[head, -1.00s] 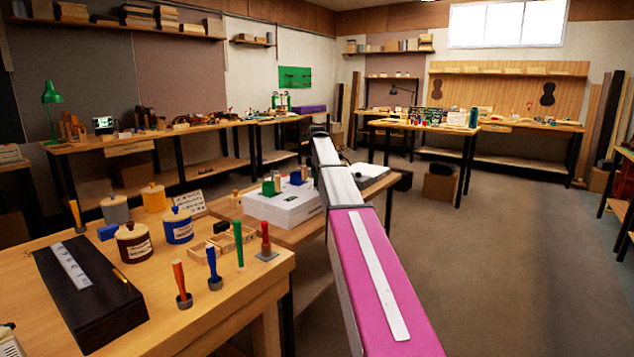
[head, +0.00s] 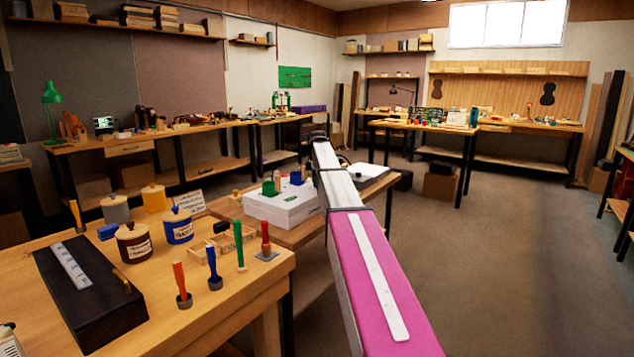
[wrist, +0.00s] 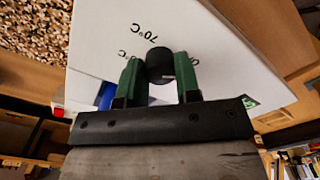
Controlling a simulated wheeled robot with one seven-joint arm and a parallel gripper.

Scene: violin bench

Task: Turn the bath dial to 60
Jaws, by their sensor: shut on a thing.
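The bath is a white box (head: 285,211) on the low wooden bench in the head view; its white face (wrist: 95,50) fills much of the wrist view. The dial is a round black knob (wrist: 160,64) on that face, with a short pale mark near its lower edge. A "70°C" label is printed above it, and a second °C label beside it is partly hidden by a finger. My gripper (wrist: 158,72) has its green fingers on both sides of the dial, shut on it. In the head view my arm hides the gripper and dial.
A blue object (wrist: 106,96) shows beside the left finger in the wrist view. Green and blue items stand on the white box. The nearer bench (head: 190,325) holds jars (head: 134,243), upright-handled tools (head: 240,248) and a black case (head: 95,310). Open floor lies to the right.

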